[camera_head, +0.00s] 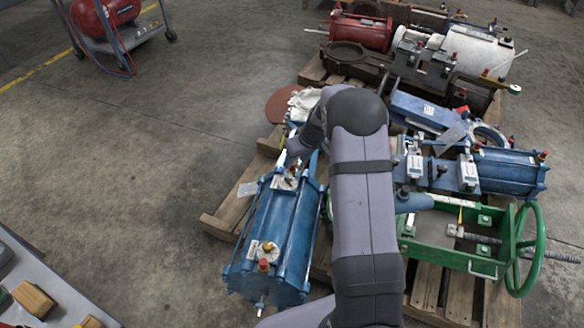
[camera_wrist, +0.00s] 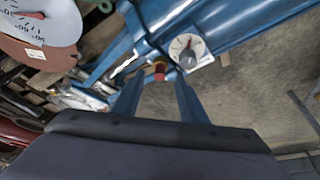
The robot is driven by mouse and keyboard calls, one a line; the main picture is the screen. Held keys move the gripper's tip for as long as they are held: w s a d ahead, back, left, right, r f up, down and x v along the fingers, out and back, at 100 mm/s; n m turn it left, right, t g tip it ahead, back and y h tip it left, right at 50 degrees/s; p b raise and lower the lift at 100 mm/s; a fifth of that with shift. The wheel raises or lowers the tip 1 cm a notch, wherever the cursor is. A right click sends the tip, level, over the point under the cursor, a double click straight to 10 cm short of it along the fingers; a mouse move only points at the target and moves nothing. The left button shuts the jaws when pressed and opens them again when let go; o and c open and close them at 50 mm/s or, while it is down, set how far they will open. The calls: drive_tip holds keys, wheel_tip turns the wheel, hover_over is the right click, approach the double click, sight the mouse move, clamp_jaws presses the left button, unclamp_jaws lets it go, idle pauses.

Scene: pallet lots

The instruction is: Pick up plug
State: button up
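A small plug (camera_wrist: 160,69) with a red and brass-coloured body shows in the wrist view, against a blue cylinder assembly (camera_wrist: 235,22). My gripper (camera_wrist: 160,80) is open, with one blue-grey finger on each side of the plug. The plug appears between or just beyond the fingertips; I cannot tell whether either finger touches it. In the head view my gripper is near the far end of the blue cylinder (camera_head: 283,225), largely hidden by my arm. Another red-capped brass fitting (camera_head: 264,265) sits on that cylinder's near end.
A small dial gauge (camera_wrist: 187,50) is close to the right finger. A larger white dial (camera_wrist: 40,20) lies at the upper left of the wrist view. A green frame with a handwheel (camera_head: 523,248) stands to the right on the wooden pallet.

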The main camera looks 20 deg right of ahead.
sight(294, 165)
drive_tip(key=shift+w+b+x, duration=0.2)
drive_tip(key=shift+b+x, duration=0.25)
drive_tip(key=shift+x, duration=1.5)
drive_tip(key=shift+r, duration=0.15)
clamp_jaws()
wheel_tip(294, 165, up, 10)
drive_tip(key=p, duration=0.3)
